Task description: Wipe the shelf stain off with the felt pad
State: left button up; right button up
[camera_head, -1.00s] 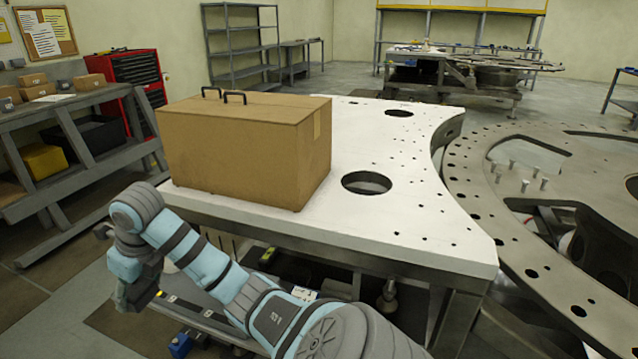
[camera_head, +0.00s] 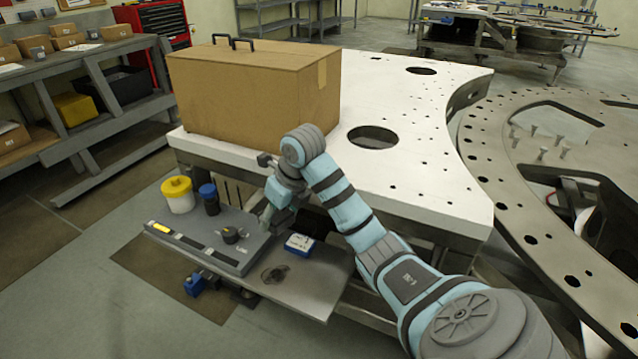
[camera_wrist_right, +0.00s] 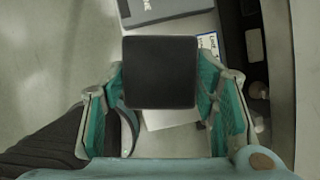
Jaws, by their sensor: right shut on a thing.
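My right gripper (camera_head: 270,213) hangs over the low shelf (camera_head: 318,290) beside the white table. In the right wrist view (camera_wrist_right: 160,88) its two fingers are closed on the sides of a dark square pad (camera_wrist_right: 160,70), which looks like the felt pad. The pad is hard to make out in the head view. A dark, roundish smudge, the stain (camera_head: 275,273), lies on the bare part of the shelf, below the gripper in the picture. The pad appears apart from it. I cannot make the stain out in the wrist view. My left gripper is not in view.
A grey case (camera_head: 205,238) lies on the shelf, with a yellow-lidded tub (camera_head: 178,196), a blue-capped bottle (camera_head: 209,200) and a black knob (camera_head: 231,235). A small blue-and-white box (camera_head: 299,244) is close to the stain. A cardboard box (camera_head: 250,95) stands on the white table (camera_head: 430,165).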

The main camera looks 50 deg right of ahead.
notch_tip(320, 180, down, 13)
jog(key=n+y+b, duration=0.1)
jog(key=n+b, duration=0.2)
jog(key=b, duration=0.6)
send_over(283, 276)
jog(key=s, duration=0.1)
jog(key=f, duration=0.4)
jog(key=shift+s+d+f, duration=0.1)
jog(key=shift+d+f, duration=0.15)
jog(key=shift+f, duration=0.2)
jog(key=shift+f+b, duration=0.7)
jog(key=shift+f, duration=0.3)
